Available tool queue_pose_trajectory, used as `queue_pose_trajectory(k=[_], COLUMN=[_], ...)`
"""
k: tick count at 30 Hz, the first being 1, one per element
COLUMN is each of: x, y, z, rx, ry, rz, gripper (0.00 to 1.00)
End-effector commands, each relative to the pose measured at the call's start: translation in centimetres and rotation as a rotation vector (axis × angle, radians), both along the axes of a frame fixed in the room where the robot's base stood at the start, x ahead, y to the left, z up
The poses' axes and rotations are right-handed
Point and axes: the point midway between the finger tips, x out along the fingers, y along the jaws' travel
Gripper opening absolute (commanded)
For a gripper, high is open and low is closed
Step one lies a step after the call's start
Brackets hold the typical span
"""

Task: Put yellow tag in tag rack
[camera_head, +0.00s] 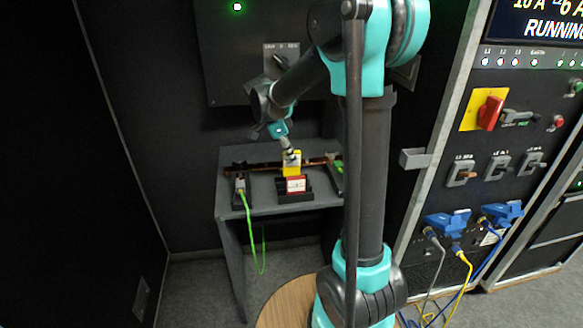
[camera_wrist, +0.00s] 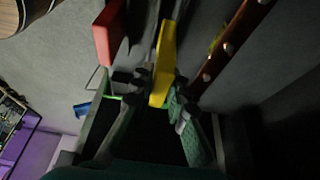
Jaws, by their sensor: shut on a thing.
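The yellow tag (camera_head: 293,163) is upright in my gripper (camera_head: 290,153), over the grey table. In the wrist view the yellow tag (camera_wrist: 163,50) stands edge-on between the two fingers of my gripper (camera_wrist: 158,88), which are shut on it. The black tag rack (camera_head: 295,196) stands on the table just below and in front of the yellow tag. A red tag (camera_head: 296,185) with a white label is in the rack; it also shows in the wrist view (camera_wrist: 107,32), left of the yellow tag. I cannot tell whether the yellow tag's lower end touches the rack.
A brown bar (camera_head: 262,167) with studs lies behind the rack; it shows in the wrist view (camera_wrist: 232,43). A green cable (camera_head: 249,222) hangs from a connector (camera_head: 240,185) at the left. Another green piece (camera_head: 337,166) is at the right. A dark panel (camera_head: 235,60) stands behind.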

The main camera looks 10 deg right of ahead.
Motion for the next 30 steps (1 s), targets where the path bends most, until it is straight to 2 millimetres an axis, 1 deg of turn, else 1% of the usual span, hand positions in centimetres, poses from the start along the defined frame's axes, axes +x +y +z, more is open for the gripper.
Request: queue_pose_trajectory(k=[5,9,12,15,25,26,30], x=[0.0,0.0,0.0,0.0,0.0,0.0,0.0], y=[0.0,0.0,0.0,0.0,0.0,0.0,0.0], z=[-1.3,-3.3,-4.3,-4.7,-4.9,-4.9,-4.9], rx=[0.000,0.000,0.000,0.000,0.000,0.000,0.000], ry=[0.000,0.000,0.000,0.000,0.000,0.000,0.000], rz=[0.000,0.000,0.000,0.000,0.000,0.000,0.000], gripper=[0.00,0.00,0.00,0.00,0.00,0.18,0.35])
